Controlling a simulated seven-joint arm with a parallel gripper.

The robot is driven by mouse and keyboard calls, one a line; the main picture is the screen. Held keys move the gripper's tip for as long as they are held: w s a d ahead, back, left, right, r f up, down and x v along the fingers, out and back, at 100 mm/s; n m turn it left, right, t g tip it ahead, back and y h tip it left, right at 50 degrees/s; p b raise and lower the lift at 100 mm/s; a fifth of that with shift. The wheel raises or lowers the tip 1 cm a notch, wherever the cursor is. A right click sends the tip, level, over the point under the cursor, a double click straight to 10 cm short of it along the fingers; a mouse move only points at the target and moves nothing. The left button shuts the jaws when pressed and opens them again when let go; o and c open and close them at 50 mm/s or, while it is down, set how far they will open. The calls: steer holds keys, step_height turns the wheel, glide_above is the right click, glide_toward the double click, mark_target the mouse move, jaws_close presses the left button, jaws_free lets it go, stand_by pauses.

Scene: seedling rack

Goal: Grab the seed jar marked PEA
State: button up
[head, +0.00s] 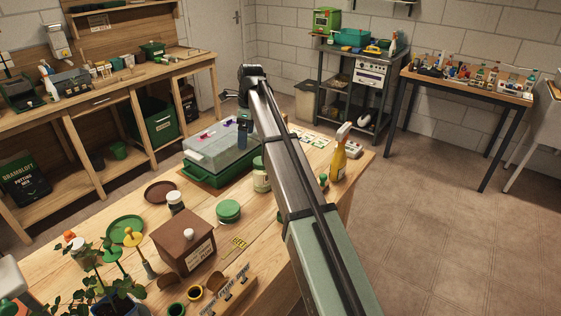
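I cannot read the word PEA on any jar from here. A pale jar with a green lid (262,176) stands on the near bench, right of the clear-lidded green propagator and close beside my arm. A pale jar with an orange lid (77,247) stands at the left, partly behind leaves. My arm crosses the middle of the view. Dark parts show at its far end, above the bench. The gripper's fingers cannot be made out, and nothing held is visible.
Other benches line the walls, with open floor at right.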

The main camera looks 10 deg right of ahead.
steer(key=w+d+r+n+h, duration=0.1)
steer(key=w+d+n, duration=0.8)
steer(key=d+n, duration=0.65)
steer(key=a+f+n, duration=0.1)
steer(key=f+n, duration=0.1)
steer(key=n, duration=0.1)
steer(key=f+n, duration=0.3)
steer(key=n, duration=0.1)
steer(key=a+f+n, duration=0.1)
steer(key=f+n, duration=0.1)
steer(key=n, duration=0.2)
steer(key=shift+s+a+f+n+h, duration=0.15)
steer(key=shift+a+f+n+h, duration=0.1)
steer(key=shift+a+f+h, duration=0.1)
steer(key=shift+w+d+f, duration=0.1)
steer(key=shift+w+f, duration=0.1)
steer(key=shift+f, duration=1.35)
steer(key=shift+w+f, duration=0.15)
steer(key=shift+f, duration=1.35)
